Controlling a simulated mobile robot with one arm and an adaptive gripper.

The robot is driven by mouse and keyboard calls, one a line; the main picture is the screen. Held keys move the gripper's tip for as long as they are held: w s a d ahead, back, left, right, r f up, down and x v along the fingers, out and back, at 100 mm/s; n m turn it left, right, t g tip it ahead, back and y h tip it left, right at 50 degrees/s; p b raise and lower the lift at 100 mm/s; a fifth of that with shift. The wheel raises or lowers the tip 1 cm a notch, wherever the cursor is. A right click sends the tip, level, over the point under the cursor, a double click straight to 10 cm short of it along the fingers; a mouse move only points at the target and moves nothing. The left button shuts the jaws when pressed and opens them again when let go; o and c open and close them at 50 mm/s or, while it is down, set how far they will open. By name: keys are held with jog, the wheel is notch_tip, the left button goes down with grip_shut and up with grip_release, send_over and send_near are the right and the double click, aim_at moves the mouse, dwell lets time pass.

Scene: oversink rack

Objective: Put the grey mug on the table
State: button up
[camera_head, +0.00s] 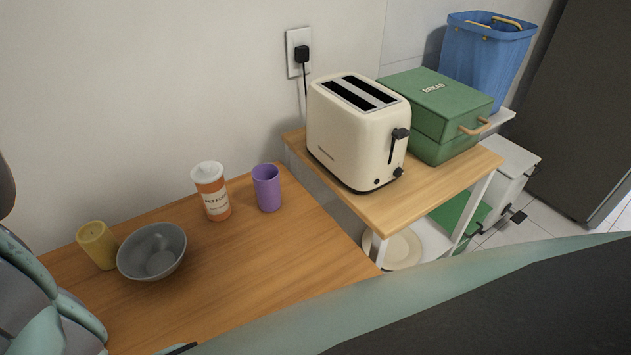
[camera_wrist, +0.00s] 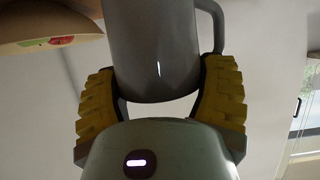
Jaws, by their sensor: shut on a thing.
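The grey mug (camera_wrist: 152,45) is in the wrist view, its handle on the right side. My gripper (camera_wrist: 160,80) is shut on it, with a yellow padded finger on each side. The mug's upper part is cut off by the picture's top edge. The wooden table (camera_head: 255,275) fills the lower left of the head view. The mug and my gripper do not show in the head view.
On the table stand a yellow cup (camera_head: 97,245), a grey bowl (camera_head: 140,262), an orange-and-white container (camera_head: 211,190) and a purple cup (camera_head: 267,188). A toaster (camera_head: 345,135) and green bread box (camera_head: 430,115) stand right. The table's front middle is bare.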

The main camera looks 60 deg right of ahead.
jog(key=shift+w+d, duration=0.1)
jog(key=shift+w, duration=0.6)
jog(key=shift+s+f, duration=0.15)
jog(key=shift+f, duration=1.6)
jog(key=shift+f+b, duration=0.25)
jog(key=shift+b, duration=0.1)
jog(key=o, duration=1.2)
jog(key=shift+o, duration=0.2)
jog(key=shift+r, duration=0.1)
jog(key=shift+r+p, duration=0.15)
jog(key=shift+p, duration=0.15)
jog(key=shift+s+d+r, duration=0.1)
jog(key=shift+s+d, duration=0.05)
jog(key=shift+d, duration=0.2)
jog(key=b+v, duration=0.2)
jog(key=v, duration=0.9)
